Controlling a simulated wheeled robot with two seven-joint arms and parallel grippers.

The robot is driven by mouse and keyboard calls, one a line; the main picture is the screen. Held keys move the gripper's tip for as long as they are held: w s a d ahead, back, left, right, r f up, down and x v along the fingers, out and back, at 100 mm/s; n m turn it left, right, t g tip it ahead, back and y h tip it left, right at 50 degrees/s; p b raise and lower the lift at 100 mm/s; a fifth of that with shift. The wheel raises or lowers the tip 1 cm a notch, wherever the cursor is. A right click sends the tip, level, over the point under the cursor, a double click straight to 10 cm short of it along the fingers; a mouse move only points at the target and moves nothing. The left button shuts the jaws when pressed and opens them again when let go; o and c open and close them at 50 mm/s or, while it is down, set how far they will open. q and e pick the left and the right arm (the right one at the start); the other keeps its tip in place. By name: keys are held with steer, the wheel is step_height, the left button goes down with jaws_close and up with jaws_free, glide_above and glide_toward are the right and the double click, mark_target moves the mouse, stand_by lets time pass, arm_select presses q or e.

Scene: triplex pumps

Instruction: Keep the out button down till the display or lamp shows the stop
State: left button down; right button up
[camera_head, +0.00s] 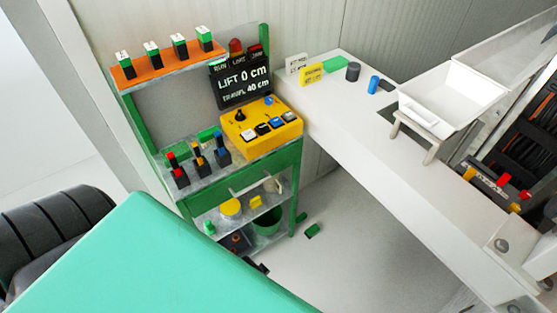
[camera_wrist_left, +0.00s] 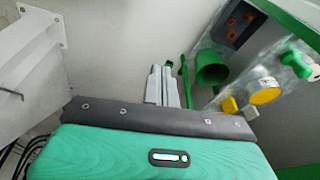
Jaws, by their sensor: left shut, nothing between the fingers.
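The yellow control box (camera_head: 285,134) stands on the green shelf unit in the head view. It carries a row of small buttons (camera_head: 263,129), a black knob (camera_head: 240,116) and a blue cap; I cannot read which button is out. Behind it the black display (camera_head: 241,82) reads LIFT 0 cm, with a second line ending in 40 cm. A red lamp (camera_head: 236,46) sits above it. My left gripper (camera_wrist_left: 164,84) shows in the left wrist view as grey fingers, shut and empty, beyond a teal surface, near the lower shelves. I cannot make out my right gripper.
A large teal surface (camera_head: 150,260) fills the foreground. The shelf unit (camera_head: 250,175) holds red, yellow and blue-topped items, and a green bin (camera_head: 268,222) below. A white bench (camera_head: 420,170) with a white hopper (camera_head: 455,95) extends right. Floor between is mostly clear.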

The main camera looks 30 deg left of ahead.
arm_select(q)
steer(key=w+d+r+m+t+h+p, duration=0.1)
steer(key=w+r+m+p, duration=0.15)
steer(key=w+r, duration=0.7)
steer(key=w+r+m+t+h+p, duration=0.1)
steer(key=w+r+m+t+p, duration=0.15)
steer(key=r, duration=1.45)
steer(key=w+a+r+m+t, duration=0.1)
steer(key=w+a+r, duration=0.4)
steer(key=w+a, duration=0.2)
steer(key=w+a+r+m, duration=0.2)
steer(key=w+a+r, duration=0.3)
steer(key=w, duration=0.5)
steer(key=w+a+r+m+t+p, duration=0.1)
steer(key=w+a+r+m, duration=0.1)
steer(key=w+a+r, duration=0.3)
steer(key=w+a, duration=0.4)
steer(key=shift+w+a+t, duration=0.2)
steer(key=shift+w+t, duration=0.1)
steer(key=shift+t, duration=0.05)
steer(key=shift+f, duration=0.1)
